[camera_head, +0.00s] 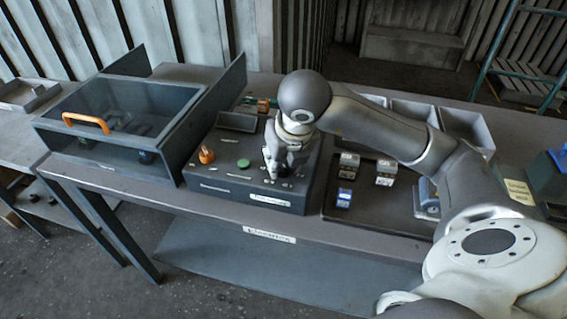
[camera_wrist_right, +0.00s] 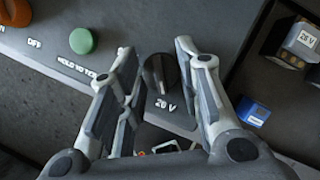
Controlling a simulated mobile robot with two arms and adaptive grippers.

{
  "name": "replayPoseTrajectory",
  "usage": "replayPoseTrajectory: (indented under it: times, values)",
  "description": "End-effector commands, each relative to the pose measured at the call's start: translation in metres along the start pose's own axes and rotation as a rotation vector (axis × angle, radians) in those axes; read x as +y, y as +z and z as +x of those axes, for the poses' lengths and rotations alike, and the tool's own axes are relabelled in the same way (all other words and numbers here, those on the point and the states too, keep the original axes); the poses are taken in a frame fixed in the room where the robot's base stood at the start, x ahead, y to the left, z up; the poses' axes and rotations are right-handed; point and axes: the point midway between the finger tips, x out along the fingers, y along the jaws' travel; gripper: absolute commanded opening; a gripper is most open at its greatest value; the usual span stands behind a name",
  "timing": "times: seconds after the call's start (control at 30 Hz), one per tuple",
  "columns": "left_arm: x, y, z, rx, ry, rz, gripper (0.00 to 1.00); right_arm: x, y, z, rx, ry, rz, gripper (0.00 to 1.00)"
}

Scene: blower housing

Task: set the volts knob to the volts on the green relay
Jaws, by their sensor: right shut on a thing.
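The dark volts knob (camera_wrist_right: 161,74) sits on the grey control panel, between the fingertips of my right gripper (camera_wrist_right: 156,58) in the right wrist view. A white label that looks like "20 V" or "28 V" lies just below it. In the head view my right gripper (camera_head: 270,165) points down on the panel and hides the knob. A relay (camera_wrist_right: 303,42) with a "28 V" label stands on the dark tray; I cannot make out green on it. A blue relay (camera_wrist_right: 252,112) is near it. I cannot pick out the green relay for certain. My left gripper is not in view.
The panel (camera_head: 220,188) also has an orange knob (camera_head: 206,154) and a green button (camera_head: 243,163). A clear-lidded box (camera_head: 110,115) with an orange handle stands left. Grey bins (camera_head: 465,125) stand at the back right. My right arm crosses above the tray.

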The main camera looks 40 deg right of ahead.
Motion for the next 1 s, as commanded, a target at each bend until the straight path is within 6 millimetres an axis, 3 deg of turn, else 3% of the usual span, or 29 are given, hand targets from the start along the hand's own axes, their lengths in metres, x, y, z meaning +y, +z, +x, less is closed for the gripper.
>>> replayPoseTrajectory:
  times: [0.73, 0.77, 0.9, 1.0]
  values:
    - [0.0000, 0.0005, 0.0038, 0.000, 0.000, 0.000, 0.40, 0.0000, 0.0015, -0.0011, -0.004, -0.033, 0.083, 0.08]
    - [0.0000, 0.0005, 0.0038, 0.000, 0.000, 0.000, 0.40, 0.0000, 0.0015, -0.0011, -0.004, -0.033, 0.083, 0.34]
    - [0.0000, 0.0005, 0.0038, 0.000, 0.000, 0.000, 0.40, 0.0001, 0.0012, -0.0008, -0.003, -0.033, 0.082, 0.52]
    - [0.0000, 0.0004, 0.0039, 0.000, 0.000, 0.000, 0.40, 0.0002, 0.0008, -0.0006, -0.002, -0.033, 0.081, 0.52]
